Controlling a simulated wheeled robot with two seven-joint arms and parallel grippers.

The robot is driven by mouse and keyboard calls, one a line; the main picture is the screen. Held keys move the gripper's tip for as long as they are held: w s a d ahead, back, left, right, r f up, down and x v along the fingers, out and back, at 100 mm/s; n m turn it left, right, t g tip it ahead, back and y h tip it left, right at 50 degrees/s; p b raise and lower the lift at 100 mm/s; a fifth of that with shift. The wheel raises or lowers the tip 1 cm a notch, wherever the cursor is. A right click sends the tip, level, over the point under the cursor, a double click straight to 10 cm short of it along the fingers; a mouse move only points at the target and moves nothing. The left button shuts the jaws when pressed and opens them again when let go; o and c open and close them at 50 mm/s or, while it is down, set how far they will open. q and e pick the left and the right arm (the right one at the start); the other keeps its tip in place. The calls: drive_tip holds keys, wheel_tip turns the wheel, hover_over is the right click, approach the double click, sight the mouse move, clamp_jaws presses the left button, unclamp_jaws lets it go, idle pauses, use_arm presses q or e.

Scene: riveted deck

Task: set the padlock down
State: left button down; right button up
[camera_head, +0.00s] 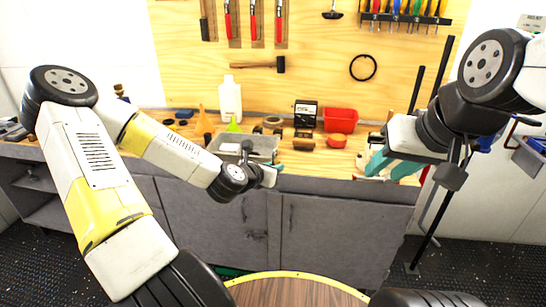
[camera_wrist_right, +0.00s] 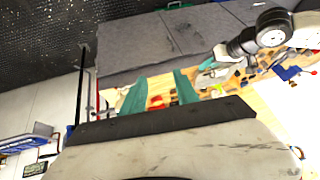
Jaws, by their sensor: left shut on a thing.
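My left gripper (camera_head: 264,176) is at the front edge of the workbench, just in front of the grey bin (camera_head: 232,145). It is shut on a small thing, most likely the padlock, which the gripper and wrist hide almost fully. I cannot make out its shape. My right gripper (camera_head: 392,166) has teal fingers and hangs over the right end of the bench. In the right wrist view its two fingers (camera_wrist_right: 160,90) stand apart with nothing gripped between them.
On the workbench (camera_head: 310,170) stand a white bottle (camera_head: 230,98), a red bin (camera_head: 340,120), a dark box (camera_head: 305,113) and several small items. A pegboard with tools rises behind. A round wooden table (camera_head: 290,293) with a yellow rim is at the bottom. Bare bench shows right of the left gripper.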

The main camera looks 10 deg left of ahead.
drive_tip(key=shift+c, duration=0.6)
drive_tip(key=w+a+r+m+g+h, duration=0.1)
drive_tip(key=w+a+r+m+g, duration=0.15)
drive_tip(key=w+a, duration=0.55)
drive_tip(key=w+a+r+m+g+h, duration=0.1)
drive_tip(key=w+a+r+m+g, duration=0.2)
drive_tip(key=w, duration=1)
drive_tip(key=w+a+f+g+h, duration=0.1)
drive_tip(key=w+a+f, duration=0.4)
drive_tip(key=a, duration=0.3)
use_arm(q)
drive_tip(key=s+d+r+m+g+h, duration=0.2)
drive_tip(key=d+r+m+h, duration=0.1)
drive_tip(key=d, duration=0.2)
drive_tip(key=shift+d+r+m+h, duration=0.15)
drive_tip(key=shift+r+m+h, duration=0.15)
drive_tip(key=shift+r+h, duration=0.1)
use_arm(e)
wheel_tip(320, 180, down, 11)
drive_tip(key=s, duration=0.1)
drive_tip(key=shift+d+f+m, duration=0.2)
drive_tip(key=shift+d+m, duration=0.15)
drive_tip(key=shift+m, duration=0.1)
